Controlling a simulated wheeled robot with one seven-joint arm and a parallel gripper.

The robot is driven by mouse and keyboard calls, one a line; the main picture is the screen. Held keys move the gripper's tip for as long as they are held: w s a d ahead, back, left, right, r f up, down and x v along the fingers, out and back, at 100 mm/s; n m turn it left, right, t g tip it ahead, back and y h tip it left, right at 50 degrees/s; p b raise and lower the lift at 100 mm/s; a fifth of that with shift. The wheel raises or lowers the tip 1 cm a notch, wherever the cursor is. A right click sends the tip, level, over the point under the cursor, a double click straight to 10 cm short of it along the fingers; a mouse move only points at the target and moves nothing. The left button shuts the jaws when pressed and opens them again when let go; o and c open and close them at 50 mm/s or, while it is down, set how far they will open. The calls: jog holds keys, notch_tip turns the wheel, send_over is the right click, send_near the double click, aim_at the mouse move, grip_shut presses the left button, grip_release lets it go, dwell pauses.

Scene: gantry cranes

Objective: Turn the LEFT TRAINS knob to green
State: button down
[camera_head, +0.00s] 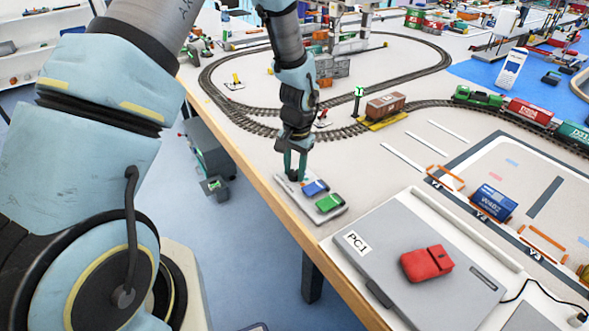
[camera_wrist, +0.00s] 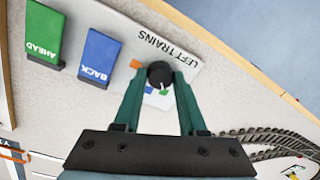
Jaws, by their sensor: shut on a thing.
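The black LEFT TRAINS knob (camera_wrist: 160,75) sits on a white panel marked LEFT TRAINS (camera_wrist: 172,45), in the wrist view. My gripper (camera_wrist: 160,78) has its two teal fingers on either side of the knob, closed on it. A small white mark on the knob points toward the bottom of the wrist view. An orange patch shows left of the knob, and blue and green patches show below it between the fingers. I cannot tell exactly which patch the mark meets. In the head view my gripper (camera_head: 294,172) is down at the panel, hiding the knob.
A blue BACK lever (camera_wrist: 99,58) and a green AHEAD lever (camera_wrist: 44,35) stand beside the knob. The table edge (camera_head: 270,190) runs close by. A grey case marked PC1 (camera_head: 380,265) with a red object (camera_head: 427,263) lies nearby. Train track (camera_head: 235,120) lies beyond.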

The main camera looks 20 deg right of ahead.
aim_at(296, 174)
jog(key=shift+c, duration=2.3)
grip_release()
notch_tip(296, 174, up, 11)
jog(key=b, duration=0.2)
jog(key=shift+s+d, duration=0.15)
jog(key=shift+s, duration=0.1)
jog(key=shift+f, duration=0.1)
